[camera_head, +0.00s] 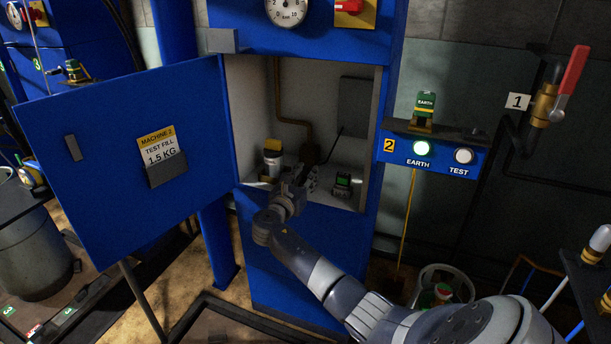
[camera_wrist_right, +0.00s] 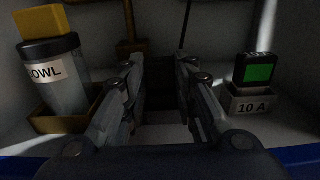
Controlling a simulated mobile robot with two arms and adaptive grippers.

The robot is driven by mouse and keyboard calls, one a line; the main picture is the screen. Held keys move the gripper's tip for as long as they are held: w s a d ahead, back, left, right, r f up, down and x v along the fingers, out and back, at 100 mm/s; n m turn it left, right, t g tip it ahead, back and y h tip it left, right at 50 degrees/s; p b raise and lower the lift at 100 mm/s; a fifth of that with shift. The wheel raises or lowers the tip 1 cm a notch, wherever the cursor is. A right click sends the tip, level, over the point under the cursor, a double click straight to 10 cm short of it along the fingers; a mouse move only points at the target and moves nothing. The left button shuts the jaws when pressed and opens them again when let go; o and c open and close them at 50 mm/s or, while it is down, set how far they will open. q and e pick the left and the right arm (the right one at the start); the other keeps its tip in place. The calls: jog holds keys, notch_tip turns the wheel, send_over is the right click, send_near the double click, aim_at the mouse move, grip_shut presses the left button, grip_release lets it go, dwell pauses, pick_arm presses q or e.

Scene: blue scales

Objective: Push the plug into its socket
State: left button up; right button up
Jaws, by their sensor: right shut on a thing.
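My right gripper (camera_head: 300,180) reaches into the open blue cabinet, low over its grey floor. In the right wrist view the fingers (camera_wrist_right: 160,90) stand on either side of a dark block, which I take to be the plug (camera_wrist_right: 160,97); it is in deep shadow. A thin black cable (camera_head: 334,142) runs down from a dark grey box (camera_head: 356,106) on the back wall towards the gripper. The socket cannot be made out, and whether the plug touches anything is hidden. My left gripper is not in view.
A jar with a yellow top (camera_wrist_right: 62,75) stands in a holder left of the gripper. A black block with a green face (camera_wrist_right: 257,70) sits in a "10 A" holder (camera_wrist_right: 252,102) at right. The open door (camera_head: 110,190) and cabinet side walls bound the space.

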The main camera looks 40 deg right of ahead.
jog(key=shift+f, duration=0.35)
jog(key=o, duration=1.2)
jog(key=shift+f, duration=0.1)
jog(key=shift+c, duration=0.2)
jog(key=v, duration=1.2)
